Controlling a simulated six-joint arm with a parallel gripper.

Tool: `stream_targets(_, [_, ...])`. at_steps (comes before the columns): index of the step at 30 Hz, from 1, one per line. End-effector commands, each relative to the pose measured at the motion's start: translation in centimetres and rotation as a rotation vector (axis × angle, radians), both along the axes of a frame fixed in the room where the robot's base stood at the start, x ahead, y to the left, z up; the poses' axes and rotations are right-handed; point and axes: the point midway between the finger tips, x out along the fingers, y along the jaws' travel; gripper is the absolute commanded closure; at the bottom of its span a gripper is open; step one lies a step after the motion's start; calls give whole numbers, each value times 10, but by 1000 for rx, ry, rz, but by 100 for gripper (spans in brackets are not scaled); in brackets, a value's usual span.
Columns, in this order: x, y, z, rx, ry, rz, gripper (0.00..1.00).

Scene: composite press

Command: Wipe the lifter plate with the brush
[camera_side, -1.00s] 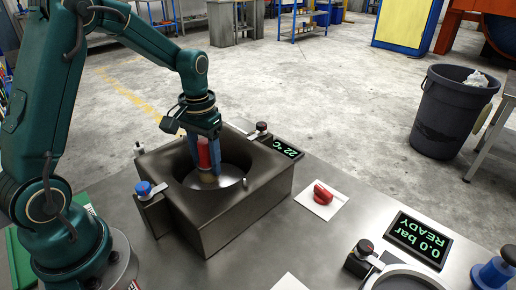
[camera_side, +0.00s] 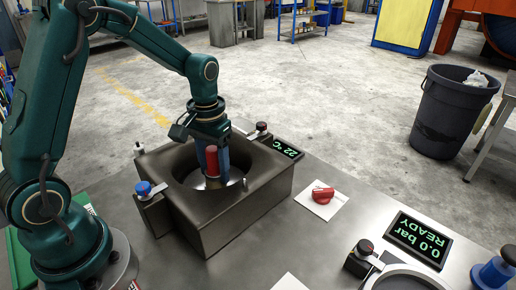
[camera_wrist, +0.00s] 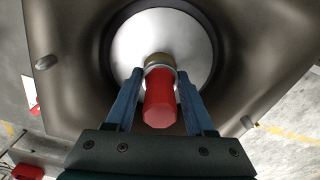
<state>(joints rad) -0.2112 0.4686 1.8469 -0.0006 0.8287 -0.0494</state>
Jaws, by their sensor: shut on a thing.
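The brush (camera_side: 212,160) has a red handle and, in the wrist view (camera_wrist: 160,100), a brass-coloured collar at its far end. My gripper (camera_wrist: 160,73) has its two blue fingers shut on the brush and holds it down inside the round well of the dark metal press block (camera_side: 220,221). The lifter plate (camera_wrist: 145,35) is a shiny silver disc at the bottom of the well. The brush's lower end is over the plate; its bristles are hidden, so I cannot tell whether they touch it. In the side view my fingers and the brush cover part of the plate.
The well's wall surrounds my fingers closely. Knobs, one blue (camera_side: 144,188), and a 22 °C display (camera_side: 274,147) stand around the block. A red object (camera_side: 322,194) lies on a white square to the right. A 0.0 bar READY display (camera_side: 419,239) is farther right.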

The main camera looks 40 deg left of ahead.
Motion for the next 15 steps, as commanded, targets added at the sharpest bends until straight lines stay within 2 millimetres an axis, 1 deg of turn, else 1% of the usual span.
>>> stream_targets(3, [0, -10, 1, 0, -1, -3, 100])
stream_targets(10, [0, -17, 1, 1, -2, -2, 100])
stream_targets(15, [0, -30, 0, 1, -2, -4, 100])
